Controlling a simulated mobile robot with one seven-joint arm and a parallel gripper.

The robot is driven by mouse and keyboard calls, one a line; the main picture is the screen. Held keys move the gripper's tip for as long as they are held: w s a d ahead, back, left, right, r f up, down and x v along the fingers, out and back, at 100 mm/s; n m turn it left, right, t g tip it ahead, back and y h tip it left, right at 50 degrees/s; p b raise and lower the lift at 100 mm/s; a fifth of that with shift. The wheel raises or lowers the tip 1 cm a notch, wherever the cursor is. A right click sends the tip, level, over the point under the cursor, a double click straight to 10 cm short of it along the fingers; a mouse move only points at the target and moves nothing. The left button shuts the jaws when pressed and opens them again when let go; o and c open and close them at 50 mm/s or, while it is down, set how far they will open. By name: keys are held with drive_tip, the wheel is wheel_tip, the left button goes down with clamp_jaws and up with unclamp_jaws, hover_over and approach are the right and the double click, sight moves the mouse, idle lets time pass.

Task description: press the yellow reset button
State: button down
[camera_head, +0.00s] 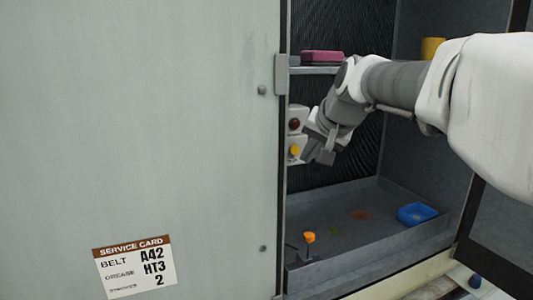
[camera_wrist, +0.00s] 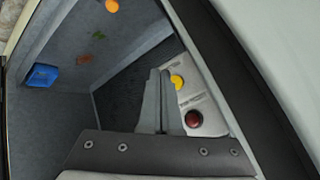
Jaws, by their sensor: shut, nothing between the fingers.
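The yellow button (camera_head: 294,150) sits on a pale control panel (camera_head: 299,122) just inside the cabinet's left edge, below a dark red button (camera_head: 294,125). In the wrist view the yellow button (camera_wrist: 177,82) is beside my fingertips, partly covered by them, and the red button (camera_wrist: 193,119) is nearby. My gripper (camera_head: 322,156) is shut and empty, close to the right of the panel. In the wrist view its closed fingers (camera_wrist: 158,80) point past the panel. I cannot tell whether they touch the yellow button.
A large grey door panel (camera_head: 140,130) with a service card (camera_head: 135,267) fills the left. Below my gripper a grey tray (camera_head: 350,240) holds a blue container (camera_head: 416,214) and an orange-topped knob (camera_head: 309,238).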

drive_tip(key=shift+s+d+b, duration=0.25)
drive_tip(key=shift+s, duration=0.55)
drive_tip(key=shift+s+d+b, duration=0.2)
drive_tip(key=shift+s+d, duration=0.05)
drive_tip(key=shift+s, duration=0.55)
drive_tip(key=s+f+n+g+h, duration=0.1)
drive_tip(key=s+f+n, duration=0.1)
drive_tip(key=s+f, duration=0.6)
drive_tip(key=s+f+n+g, duration=0.2)
drive_tip(key=s+f, duration=0.6)
drive_tip(key=s, duration=0.9)
drive_tip(key=shift+a+f+n+h, duration=0.25)
drive_tip(key=shift+a+n+h, duration=0.15)
drive_tip(key=shift+n, duration=0.1)
drive_tip(key=shift+d, duration=0.15)
